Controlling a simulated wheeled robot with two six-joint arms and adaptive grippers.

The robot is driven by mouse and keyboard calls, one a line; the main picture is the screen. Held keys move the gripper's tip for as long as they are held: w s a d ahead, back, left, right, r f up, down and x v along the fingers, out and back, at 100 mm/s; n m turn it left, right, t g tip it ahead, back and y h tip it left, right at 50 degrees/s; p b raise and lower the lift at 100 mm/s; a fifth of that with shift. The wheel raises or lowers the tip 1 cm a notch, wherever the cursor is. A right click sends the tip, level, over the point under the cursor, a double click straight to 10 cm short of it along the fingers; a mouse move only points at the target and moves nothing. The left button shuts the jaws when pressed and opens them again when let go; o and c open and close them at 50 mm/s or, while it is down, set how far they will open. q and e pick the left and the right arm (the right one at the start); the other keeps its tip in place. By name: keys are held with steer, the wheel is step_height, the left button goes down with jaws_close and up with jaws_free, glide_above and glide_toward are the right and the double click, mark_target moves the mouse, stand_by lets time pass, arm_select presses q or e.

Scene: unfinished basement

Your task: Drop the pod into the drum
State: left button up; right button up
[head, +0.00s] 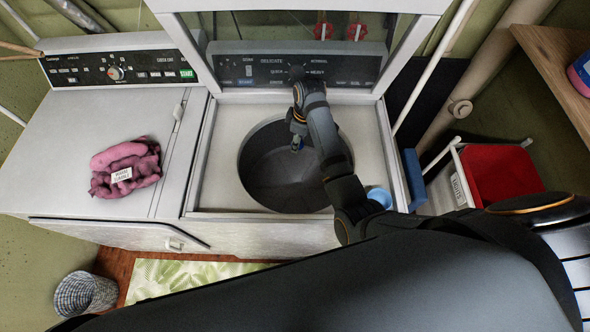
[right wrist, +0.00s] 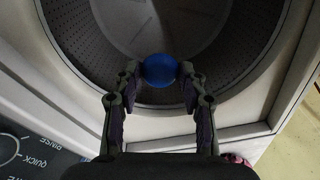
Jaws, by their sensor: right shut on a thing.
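The washer's drum (head: 278,182) is a round dark opening under the raised lid, in the middle of the head view. Its perforated wall also shows in the right wrist view (right wrist: 245,45). My right gripper (head: 297,143) reaches over the far part of the drum opening, pointing down. The right wrist view shows its two fingers (right wrist: 160,74) shut on the pod (right wrist: 160,70), a round blue thing between the fingertips. In the head view only a small bit of blue shows at the fingertips. My left gripper is not in view.
The raised lid (head: 400,50) stands behind the drum. A dryer (head: 70,130) at the left bears a pink bundle (head: 125,165) with a label. A red-lined bin (head: 500,172) and a wooden shelf (head: 558,60) are at the right. A wicker basket (head: 85,294) stands on the floor.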

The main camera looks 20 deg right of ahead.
steer(key=shift+s+d+f+m+p, duration=0.15)
steer(key=shift+s+f+m+p, duration=0.15)
steer(key=shift+f+m, duration=0.35)
steer(key=shift+s+d+f+m+p, duration=0.1)
steer(key=shift+s+f+m+p, duration=0.2)
steer(key=shift+f, duration=0.6)
steer(key=shift+s+d+f+m+p, duration=0.15)
steer(key=shift+s+f+m+p, duration=0.1)
steer(key=shift+f+m, duration=0.4)
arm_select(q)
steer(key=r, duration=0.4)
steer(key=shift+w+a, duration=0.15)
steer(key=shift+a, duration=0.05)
arm_select(e)
steer(key=o, duration=1)
steer(key=r, duration=0.8)
steer(key=s+d+r, duration=0.1)
steer(key=r, duration=0.2)
steer(key=shift+r, duration=0.4)
